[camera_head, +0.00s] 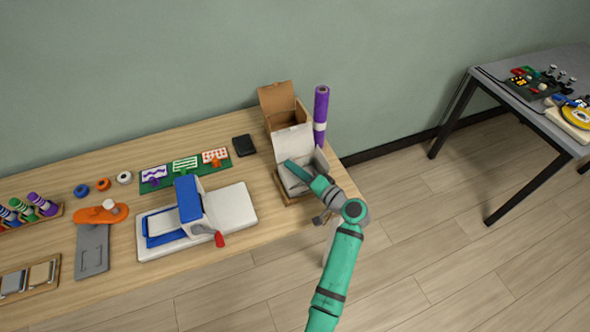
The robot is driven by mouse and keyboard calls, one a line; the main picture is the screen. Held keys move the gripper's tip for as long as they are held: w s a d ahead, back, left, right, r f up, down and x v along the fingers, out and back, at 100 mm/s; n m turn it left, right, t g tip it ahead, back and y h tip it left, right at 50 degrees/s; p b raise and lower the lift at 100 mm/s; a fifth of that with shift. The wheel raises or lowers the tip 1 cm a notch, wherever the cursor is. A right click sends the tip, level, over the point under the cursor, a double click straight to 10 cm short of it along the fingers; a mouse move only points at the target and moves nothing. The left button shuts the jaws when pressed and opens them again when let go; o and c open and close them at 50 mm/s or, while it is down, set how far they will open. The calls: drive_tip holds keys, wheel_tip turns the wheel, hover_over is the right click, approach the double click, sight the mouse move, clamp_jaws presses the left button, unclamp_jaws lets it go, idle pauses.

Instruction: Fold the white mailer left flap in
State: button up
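The white mailer (294,141) stands open at the right end of the wooden table, with its lid raised at the back. A light panel at its right side (321,160) stands up. My gripper (290,166) reaches over the mailer from the front right, with its tip at the left part of the box opening. The left flap is not clearly visible near the gripper tip. The fingers are too small to tell whether they are open or shut, or whether they touch the box.
A brown cardboard box (281,116) with an open lid stands behind the mailer, and a purple roll (320,112) stands beside it. A white and blue press (192,209) with a red-tipped handle is to the left. A black flat item (244,145) lies behind. The table's right edge is close.

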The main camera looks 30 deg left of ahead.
sight(285, 175)
drive_tip(key=shift+f, duration=0.15)
drive_tip(key=n, duration=0.1)
drive_tip(key=h, duration=0.1)
drive_tip(key=r+n, duration=0.1)
drive_tip(key=shift+s+a+r+n+h, duration=0.1)
drive_tip(key=shift+s+a+n+h, duration=0.15)
drive_tip(key=shift+s+n+h, duration=0.05)
drive_tip(key=n, duration=0.1)
drive_tip(key=s+a+r+n+t+h, duration=0.1)
drive_tip(key=shift+n+h, duration=0.3)
drive_tip(key=shift+n, duration=0.1)
drive_tip(key=n, duration=0.1)
drive_tip(key=s+n+t+h, duration=0.1)
drive_tip(key=shift+a+r+n, duration=0.25)
drive_tip(key=shift+a+n, duration=0.05)
drive_tip(key=shift+a, duration=0.1)
drive_tip(key=shift+s+a+n+t+h, duration=0.4)
drive_tip(key=shift+n+t+h, duration=0.2)
drive_tip(key=shift+n, duration=0.3)
drive_tip(key=v, duration=1.1)
drive_tip(key=s+d+f+m+t+h, duration=0.4)
drive_tip(key=s+d+f+m+h, duration=0.3)
drive_tip(key=s+d+f, duration=0.3)
drive_tip(key=shift+s+d+f+m+t, duration=0.25)
drive_tip(key=shift+s+d+m, duration=0.35)
drive_tip(key=shift+s+d, duration=1.85)
